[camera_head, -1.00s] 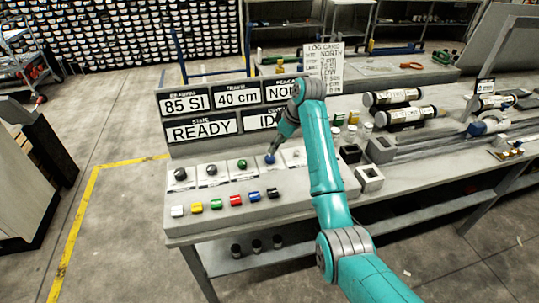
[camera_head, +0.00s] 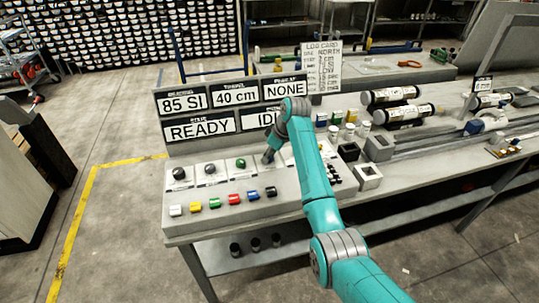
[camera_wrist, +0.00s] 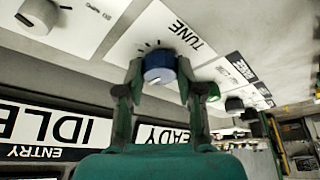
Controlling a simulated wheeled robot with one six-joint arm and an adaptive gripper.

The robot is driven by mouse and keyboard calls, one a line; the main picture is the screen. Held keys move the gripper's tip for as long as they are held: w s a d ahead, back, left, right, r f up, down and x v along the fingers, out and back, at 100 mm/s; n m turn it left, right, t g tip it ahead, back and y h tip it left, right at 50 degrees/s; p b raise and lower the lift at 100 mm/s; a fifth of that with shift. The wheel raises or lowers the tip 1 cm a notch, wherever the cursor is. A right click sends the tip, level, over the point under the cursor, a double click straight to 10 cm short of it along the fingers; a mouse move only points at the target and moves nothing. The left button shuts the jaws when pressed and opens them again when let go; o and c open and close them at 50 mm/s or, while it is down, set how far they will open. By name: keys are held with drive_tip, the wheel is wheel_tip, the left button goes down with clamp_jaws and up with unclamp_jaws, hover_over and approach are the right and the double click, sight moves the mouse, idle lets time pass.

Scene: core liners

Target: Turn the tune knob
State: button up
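The tune knob (camera_wrist: 158,66) is blue with a pale top, on a white card printed TUNE (camera_wrist: 182,36) in the wrist view. My gripper (camera_wrist: 159,74) has one finger on each side of the knob. The fingers look spread slightly wider than the knob; whether either one touches it is hard to tell. In the camera_head view my gripper (camera_head: 268,157) is down at the sloped console (camera_head: 290,205) and hides the blue knob.
A black knob (camera_head: 179,173), another black knob (camera_head: 210,169) and a green knob (camera_head: 241,163) lie left of my gripper. A row of coloured switches (camera_head: 233,198) is in front. Display panels such as READY (camera_head: 199,128) stand upright behind. Core tubes (camera_head: 395,95) lie on the right.

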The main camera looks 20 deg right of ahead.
drive_tip(key=c, duration=0.4)
drive_tip(key=shift+c, duration=0.2)
drive_tip(key=shift+m, duration=0.4)
drive_tip(key=m+h, duration=0.1)
drive_tip(key=m, duration=0.1)
drive_tip(key=m+t+h, duration=0.1)
drive_tip(key=m, duration=0.2)
drive_tip(key=shift+s+a, duration=0.1)
drive_tip(key=shift+a, duration=0.05)
drive_tip(key=m+h, duration=0.2)
drive_tip(key=m, duration=0.4)
drive_tip(key=o, duration=1.2)
drive_tip(key=shift+c, duration=0.2)
